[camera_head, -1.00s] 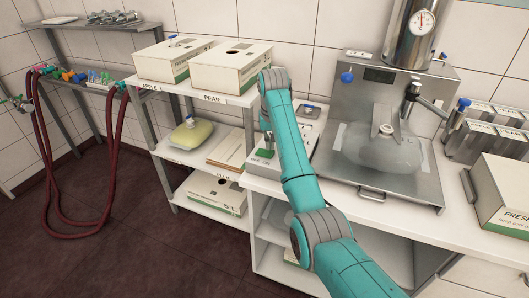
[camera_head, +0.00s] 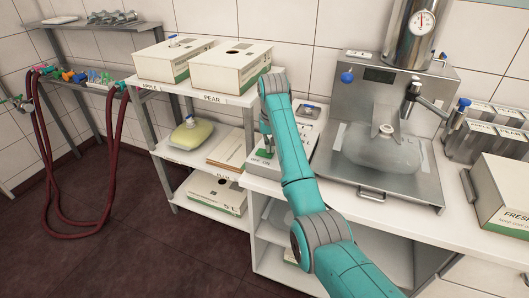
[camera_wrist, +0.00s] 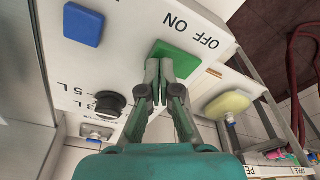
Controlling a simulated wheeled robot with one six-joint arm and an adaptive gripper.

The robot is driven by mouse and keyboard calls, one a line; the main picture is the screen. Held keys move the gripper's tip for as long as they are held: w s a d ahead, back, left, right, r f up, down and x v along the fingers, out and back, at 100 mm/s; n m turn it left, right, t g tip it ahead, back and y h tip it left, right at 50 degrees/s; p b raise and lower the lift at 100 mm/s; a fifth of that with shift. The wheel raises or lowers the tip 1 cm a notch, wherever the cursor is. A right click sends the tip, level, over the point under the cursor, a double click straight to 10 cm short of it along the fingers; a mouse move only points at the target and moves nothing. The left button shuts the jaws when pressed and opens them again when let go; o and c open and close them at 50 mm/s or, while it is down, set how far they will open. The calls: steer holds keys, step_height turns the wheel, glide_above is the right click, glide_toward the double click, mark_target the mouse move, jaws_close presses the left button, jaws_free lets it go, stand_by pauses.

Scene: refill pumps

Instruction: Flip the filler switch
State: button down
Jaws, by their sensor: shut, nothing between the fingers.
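The filler switch is a green rocker (camera_wrist: 180,60) on a white control box, with ON and OFF printed beside it. In the wrist view my gripper (camera_wrist: 159,66) is shut and empty, its fingertips over the left part of the green rocker. They look to be at or touching its surface; contact is not certain. In the head view the control box (camera_head: 254,170) stands on the counter left of the filler, and my gripper (camera_head: 267,144) points down at its front, partly hidden by my arm. Which way the rocker is tilted cannot be told.
A blue button (camera_wrist: 83,25) and a black knob (camera_wrist: 109,105) with litre marks share the box. The steel filler (camera_head: 350,90) holds a clear bag (camera_head: 382,150) to the right. A shelf with PEAR box (camera_head: 228,68) and a yellow bag (camera_head: 191,134) stands left.

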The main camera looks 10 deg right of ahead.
steer(key=shift+f, duration=0.35)
stand_by(0.3)
steer(key=shift+r, duration=3.5)
